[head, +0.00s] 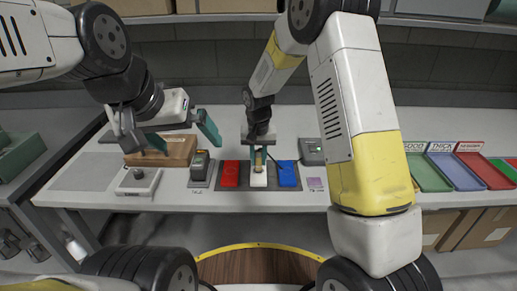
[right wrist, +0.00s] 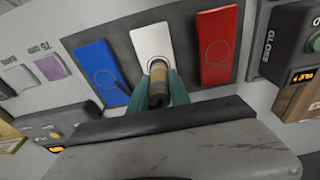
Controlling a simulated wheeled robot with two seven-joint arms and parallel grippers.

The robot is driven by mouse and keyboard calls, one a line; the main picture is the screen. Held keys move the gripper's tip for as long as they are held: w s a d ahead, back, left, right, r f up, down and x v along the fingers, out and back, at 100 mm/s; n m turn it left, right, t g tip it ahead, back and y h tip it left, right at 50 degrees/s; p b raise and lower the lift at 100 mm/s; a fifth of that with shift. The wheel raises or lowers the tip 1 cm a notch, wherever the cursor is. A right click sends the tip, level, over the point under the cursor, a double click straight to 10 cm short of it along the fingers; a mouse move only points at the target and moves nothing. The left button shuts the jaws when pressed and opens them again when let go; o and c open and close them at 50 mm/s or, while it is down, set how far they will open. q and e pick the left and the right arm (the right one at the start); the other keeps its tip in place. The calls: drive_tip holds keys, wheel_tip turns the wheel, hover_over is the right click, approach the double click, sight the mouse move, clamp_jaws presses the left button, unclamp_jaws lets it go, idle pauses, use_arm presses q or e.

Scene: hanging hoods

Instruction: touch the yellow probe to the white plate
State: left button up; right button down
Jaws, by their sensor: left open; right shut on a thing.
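My right gripper (head: 258,160) is shut on the yellow probe (right wrist: 158,82), which sits between its teal fingers. The probe also shows in the head view (head: 258,158), pointing down over the white plate (head: 259,180). In the right wrist view the probe's round end is over the near part of the white plate (right wrist: 152,42); I cannot tell whether it touches. The red plate (head: 231,173) and the blue plate (head: 288,174) lie on either side of the white one. My left gripper (head: 180,136) is open and empty, above the bench near a wooden block.
The wooden block (head: 178,153), a knobbed box (head: 138,181) and an upright meter (head: 200,163) stand left of the plates. A grey device (head: 310,151) and a purple swatch (head: 316,184) are to the right. Coloured trays (head: 428,174) lie farther right.

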drive_tip(key=shift+f, duration=0.1)
drive_tip(key=shift+r, duration=3.55)
